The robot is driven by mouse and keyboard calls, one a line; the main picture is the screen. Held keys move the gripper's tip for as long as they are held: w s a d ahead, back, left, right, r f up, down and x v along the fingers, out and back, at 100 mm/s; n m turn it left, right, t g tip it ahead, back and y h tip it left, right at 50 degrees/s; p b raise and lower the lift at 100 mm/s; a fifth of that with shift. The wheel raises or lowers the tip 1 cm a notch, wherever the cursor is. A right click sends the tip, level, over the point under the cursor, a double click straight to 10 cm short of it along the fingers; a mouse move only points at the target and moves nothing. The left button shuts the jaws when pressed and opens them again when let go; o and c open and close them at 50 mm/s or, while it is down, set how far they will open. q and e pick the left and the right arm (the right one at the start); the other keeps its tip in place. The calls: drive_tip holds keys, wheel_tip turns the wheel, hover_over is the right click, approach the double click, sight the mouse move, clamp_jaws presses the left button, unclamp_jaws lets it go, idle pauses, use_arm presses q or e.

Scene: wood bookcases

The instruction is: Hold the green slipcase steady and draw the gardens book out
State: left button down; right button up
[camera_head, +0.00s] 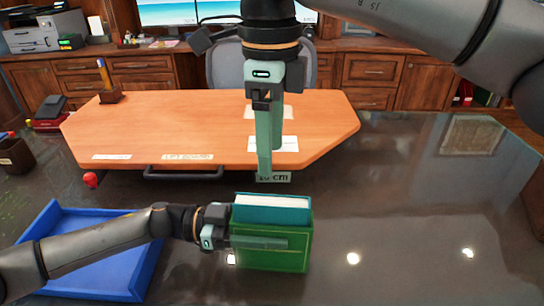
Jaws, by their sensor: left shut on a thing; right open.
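The green slipcase (272,262) stands upright on the dark glossy table. A teal book with white page edges (272,209) sits in it, its upper part showing above the case's top edge; no title can be read. My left gripper (262,242) reaches in from the left and is shut on the slipcase, with a finger along its front face. My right gripper (268,172) points down above and behind the book, apart from it. It is open and empty; its fingers overlap in this view. The far finger is partly hidden.
A blue tray (130,291) lies on the left, partly under my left arm. An orange wooden board (190,130) with paper labels and a dark handle is behind the slipcase. The table to the right (420,220) is clear.

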sight(272, 200)
drive_tip(key=shift+f+n, duration=0.6)
drive_tip(key=shift+n, duration=0.2)
wheel_tip(272, 200, down, 11)
drive_tip(key=shift+w, duration=0.1)
drive_tip(key=shift+c, duration=0.2)
clamp_jaws()
idle(1.0)
